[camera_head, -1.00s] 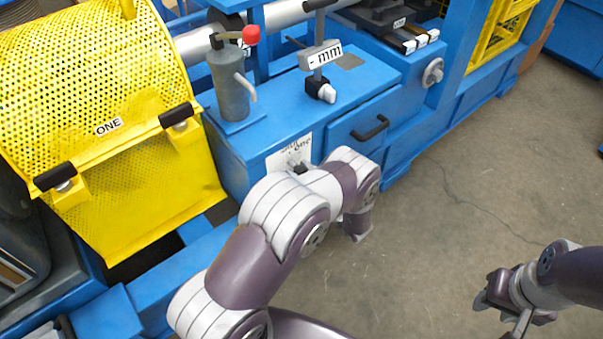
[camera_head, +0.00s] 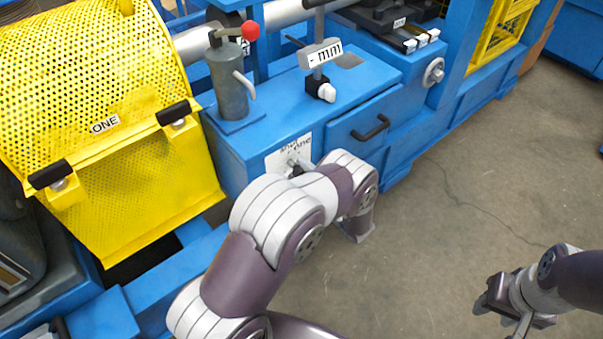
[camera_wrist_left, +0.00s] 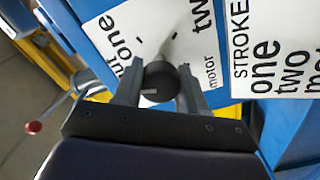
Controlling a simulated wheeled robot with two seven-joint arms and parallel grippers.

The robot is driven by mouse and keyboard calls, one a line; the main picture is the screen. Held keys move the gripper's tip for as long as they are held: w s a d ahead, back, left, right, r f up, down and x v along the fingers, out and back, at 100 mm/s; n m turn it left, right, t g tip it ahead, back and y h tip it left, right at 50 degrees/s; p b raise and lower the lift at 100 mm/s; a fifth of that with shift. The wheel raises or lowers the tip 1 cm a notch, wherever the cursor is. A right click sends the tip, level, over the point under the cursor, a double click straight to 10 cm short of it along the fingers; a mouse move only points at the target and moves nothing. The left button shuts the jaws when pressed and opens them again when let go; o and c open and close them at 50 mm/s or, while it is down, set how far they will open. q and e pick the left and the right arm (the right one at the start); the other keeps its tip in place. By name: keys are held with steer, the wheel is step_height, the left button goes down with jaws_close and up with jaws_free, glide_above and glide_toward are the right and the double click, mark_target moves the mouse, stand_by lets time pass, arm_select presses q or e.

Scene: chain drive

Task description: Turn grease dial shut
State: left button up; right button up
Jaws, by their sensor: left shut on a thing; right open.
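The grease dial is a round dark knob (camera_wrist_left: 161,82) with a short white mark, in front of a white printed plate (camera_wrist_left: 170,35) in the left wrist view. My left gripper (camera_wrist_left: 158,85) is shut on it, one finger on each side. In the head view the plate (camera_head: 274,160) is on the front of the blue machine base, and my left gripper (camera_head: 297,164) reaches it, mostly hidden behind my arm. The dial itself cannot be made out there. My right gripper (camera_head: 498,306) is open and empty over the floor at lower right.
A second plate marked STROKE (camera_wrist_left: 272,45) is beside the first. Above the dial stand a grey pump with a red-knobbed lever (camera_head: 231,85) and a "- mm" sign (camera_head: 320,54). A yellow perforated guard (camera_head: 95,130) is at left. Open floor (camera_head: 440,240) lies right.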

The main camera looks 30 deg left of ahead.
arm_select(q)
steer(key=shift+s+f+n+b, duration=0.1)
steer(key=shift+n+b, duration=0.05)
steer(key=shift+n, duration=0.65)
steer(key=shift+f+n+b, duration=0.1)
steer(key=shift+n+b, duration=0.05)
steer(key=shift+n, duration=0.65)
steer(key=o, duration=1.1)
steer(key=shift+d+r, duration=0.1)
steer(key=shift+r, duration=0.05)
steer(key=shift+c, duration=0.2)
steer(key=shift+d, duration=0.35)
steer(key=p+v, duration=0.1)
steer(key=v, duration=1.1)
